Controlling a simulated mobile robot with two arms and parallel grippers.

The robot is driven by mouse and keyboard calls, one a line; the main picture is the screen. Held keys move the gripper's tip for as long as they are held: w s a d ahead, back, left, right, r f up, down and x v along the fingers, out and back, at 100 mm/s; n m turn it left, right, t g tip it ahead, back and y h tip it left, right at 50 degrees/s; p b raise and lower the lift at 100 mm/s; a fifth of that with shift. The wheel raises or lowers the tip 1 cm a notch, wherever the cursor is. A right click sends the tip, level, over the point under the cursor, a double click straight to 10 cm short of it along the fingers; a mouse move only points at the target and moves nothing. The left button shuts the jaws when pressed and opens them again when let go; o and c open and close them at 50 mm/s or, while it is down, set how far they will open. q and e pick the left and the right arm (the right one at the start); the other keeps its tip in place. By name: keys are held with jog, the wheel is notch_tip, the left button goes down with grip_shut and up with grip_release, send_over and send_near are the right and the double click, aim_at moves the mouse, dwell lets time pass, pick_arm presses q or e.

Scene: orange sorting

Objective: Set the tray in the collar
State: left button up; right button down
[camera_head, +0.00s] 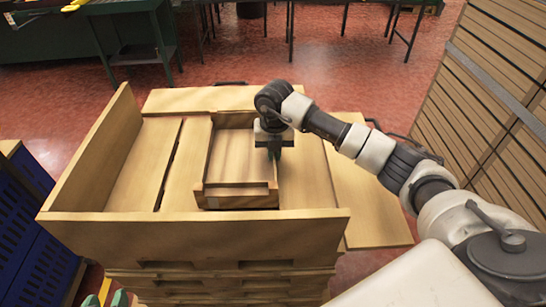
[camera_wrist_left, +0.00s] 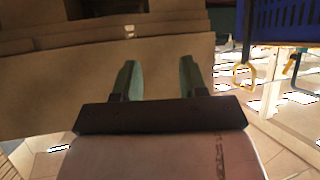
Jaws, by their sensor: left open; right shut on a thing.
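The tray (camera_head: 235,190) is a small, shallow wooden box, within the outline of the larger wooden collar (camera_head: 190,232) in the head view. The collar's tall left and front walls show clearly. My right gripper (camera_head: 274,155) points down and is shut on the tray's right side wall. Its fingertips are partly hidden, and I cannot tell whether the tray touches the boards below. My left gripper (camera_head: 106,299) is open and empty, low at the left outside the collar. Its green fingers also show in the left wrist view (camera_wrist_left: 157,80), apart in front of a wooden wall.
The collar stands on a stack of wooden pallets (camera_head: 215,285). Blue crates (camera_head: 22,215) stand at the left, and a slatted wooden stack (camera_head: 490,95) rises at the right. Green tables (camera_head: 135,30) stand at the back. Red floor (camera_head: 365,85) lies open behind the collar.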

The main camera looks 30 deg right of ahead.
pick_arm(q)
jog(key=shift+w+d+r+t, duration=0.2)
jog(key=shift+w+r+t, duration=0.15)
jog(key=shift+r+t, duration=0.15)
pick_arm(e)
jog(key=shift+f, duration=0.6)
jog(key=shift+f, duration=0.15)
jog(key=c, duration=1.3)
grip_release()
pick_arm(q)
jog(key=shift+r, duration=0.1)
pick_arm(e)
jog(key=shift+o, duration=0.2)
jog(key=shift+r, duration=0.4)
pick_arm(q)
jog(key=s+a+f+g+y+p, duration=0.1)
jog(key=s+a+f+g+p, duration=0.2)
jog(key=s+f+g, duration=0.2)
jog(key=s+g, duration=0.3)
jog(key=s, duration=0.1)
jog(key=shift+s+a+f+y, duration=0.2)
jog(key=shift+a+f+y, duration=0.15)
jog(key=shift+f+y, duration=0.05)
pick_arm(e)
notch_tip(320, 180, up, 12)
jog(key=shift+f, duration=0.25)
